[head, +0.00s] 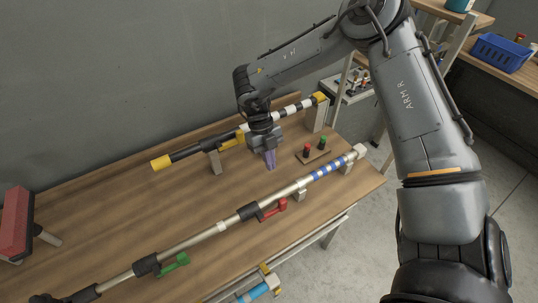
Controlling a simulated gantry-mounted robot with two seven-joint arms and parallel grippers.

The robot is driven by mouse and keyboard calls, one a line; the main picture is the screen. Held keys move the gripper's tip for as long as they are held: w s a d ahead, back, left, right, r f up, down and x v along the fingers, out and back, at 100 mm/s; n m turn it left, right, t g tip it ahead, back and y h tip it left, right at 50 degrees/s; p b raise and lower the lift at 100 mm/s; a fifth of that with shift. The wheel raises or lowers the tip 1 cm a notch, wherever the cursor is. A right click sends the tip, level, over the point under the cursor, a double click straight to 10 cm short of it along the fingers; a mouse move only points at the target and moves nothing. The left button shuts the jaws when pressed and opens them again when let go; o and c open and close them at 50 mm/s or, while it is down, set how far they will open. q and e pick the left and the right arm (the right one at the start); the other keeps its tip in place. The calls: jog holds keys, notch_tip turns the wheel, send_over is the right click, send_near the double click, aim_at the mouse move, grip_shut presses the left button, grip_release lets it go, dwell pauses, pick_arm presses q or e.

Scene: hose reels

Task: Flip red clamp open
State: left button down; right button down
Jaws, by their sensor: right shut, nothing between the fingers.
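The red clamp (272,209) is a small red lever on a black collar, on the long metal pole (205,234) that runs diagonally across the wooden table. The lever sticks out on the pole's front right side. My right gripper (270,163) is shut and empty. It points down over the table, behind the pole and above the red clamp in the picture, apart from it. My left gripper is not in view.
A green clamp (174,264) sits further left on the same pole. A black-and-white pole with yellow ends (161,162) lies behind my gripper. A small board with red and green buttons (314,152) is to its right. A red block (14,222) stands at far left.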

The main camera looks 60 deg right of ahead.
jog(key=s+f, duration=0.1)
jog(key=s+a+f, duration=0.1)
jog(key=f, duration=0.1)
jog(key=s+a+f+p, duration=0.1)
jog(key=s+f, duration=0.1)
jog(key=shift+s+a+f, duration=0.1)
jog(key=shift+a+f, duration=0.05)
jog(key=shift+a, duration=0.05)
jog(key=shift+s+a+f, duration=0.1)
jog(key=shift+s+a, duration=0.25)
jog(key=shift+s, duration=0.25)
